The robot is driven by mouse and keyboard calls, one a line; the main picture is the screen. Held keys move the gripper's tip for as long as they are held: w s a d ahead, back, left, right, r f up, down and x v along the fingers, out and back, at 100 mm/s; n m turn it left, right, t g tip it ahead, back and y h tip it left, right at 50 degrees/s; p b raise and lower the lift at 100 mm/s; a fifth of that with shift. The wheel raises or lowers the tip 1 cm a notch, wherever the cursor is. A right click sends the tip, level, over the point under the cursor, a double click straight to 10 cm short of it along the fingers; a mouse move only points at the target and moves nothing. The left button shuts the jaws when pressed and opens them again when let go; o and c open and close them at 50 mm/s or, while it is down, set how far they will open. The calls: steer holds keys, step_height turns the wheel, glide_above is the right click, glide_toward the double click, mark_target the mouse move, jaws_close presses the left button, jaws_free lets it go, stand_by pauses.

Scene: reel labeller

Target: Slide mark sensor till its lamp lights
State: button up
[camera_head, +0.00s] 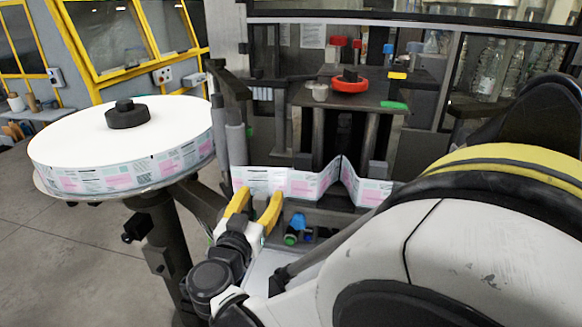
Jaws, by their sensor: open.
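My gripper (259,200) has yellow fingers spread apart with nothing seen between them. Its tips are just in front of the printed label web (312,183), near the web's left end. A small blue part (298,220) with a green round piece (291,239) below it sits under the web, right of my gripper. I cannot tell whether this is the mark sensor, and I see no lamp that I can name as lit. Part of the area below the web is hidden by my arm.
A large white label reel (85,140) with a black hub knob (127,115) stands at the left on a dark post. A dark machine plate (375,102) with a red round knob (350,86) is above the web. My own arm covers the lower right. Open floor shows at the lower left.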

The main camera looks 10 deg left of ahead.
jaws_close()
steer(key=shift+s+d, duration=0.1)
steer(key=shift+d, duration=0.3)
jaws_free()
steer(key=shift+a, duration=0.1)
steer(key=s, duration=1.2)
steer(key=shift+a, duration=0.4)
